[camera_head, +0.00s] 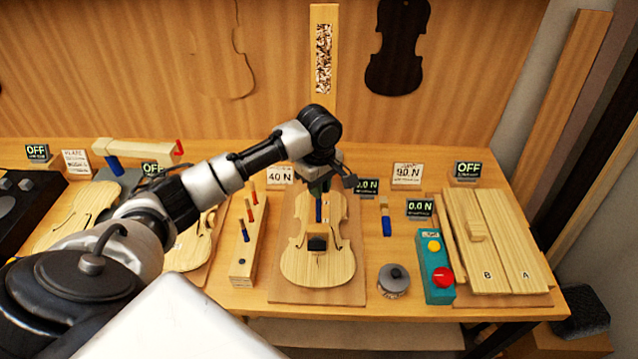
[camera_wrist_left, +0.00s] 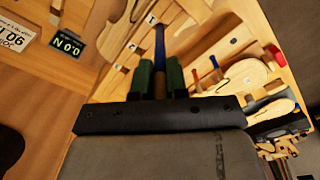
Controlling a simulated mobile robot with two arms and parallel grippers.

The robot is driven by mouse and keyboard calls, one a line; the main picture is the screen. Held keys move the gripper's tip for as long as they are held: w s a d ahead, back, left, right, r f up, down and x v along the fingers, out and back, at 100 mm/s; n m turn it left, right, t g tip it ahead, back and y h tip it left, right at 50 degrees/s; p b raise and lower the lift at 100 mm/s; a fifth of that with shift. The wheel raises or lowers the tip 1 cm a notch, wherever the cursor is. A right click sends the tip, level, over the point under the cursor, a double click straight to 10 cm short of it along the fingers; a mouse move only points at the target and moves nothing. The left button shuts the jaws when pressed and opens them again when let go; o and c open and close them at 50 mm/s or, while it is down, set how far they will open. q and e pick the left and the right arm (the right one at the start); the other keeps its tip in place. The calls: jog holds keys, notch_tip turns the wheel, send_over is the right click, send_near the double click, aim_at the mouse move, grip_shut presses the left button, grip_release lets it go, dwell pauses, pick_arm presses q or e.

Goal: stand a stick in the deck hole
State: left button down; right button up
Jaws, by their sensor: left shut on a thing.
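My left gripper (camera_head: 320,187) is over the upper part of a pale wooden violin deck (camera_head: 318,268). It is shut on a blue stick (camera_head: 319,211), which points down toward the deck. In the left wrist view the green fingertips (camera_wrist_left: 160,82) close on the blue stick (camera_wrist_left: 160,45). I cannot tell whether the stick's tip touches the deck, and I cannot make out the hole. A black block (camera_head: 317,243) sits on the deck's middle. My right gripper is not in view.
A wooden rack (camera_head: 245,262) with red and blue sticks stands left of the deck. To the right are a small blue-ended piece (camera_head: 386,224), a round metal jar (camera_head: 393,278), a teal button box (camera_head: 436,268) and wooden boards (camera_head: 488,238). Small signs and readouts line the back.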

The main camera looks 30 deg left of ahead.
aim_at(319, 220)
pick_arm(q)
jog(key=shift+f, duration=2)
jog(key=shift+f+b, duration=1)
jog(key=shift+f, duration=2.15)
jog(key=shift+r, duration=0.1)
jog(key=shift+r+p, duration=1.15)
jog(key=shift+r, duration=0.2)
notch_tip(319, 220, up, 8)
dwell(1.0)
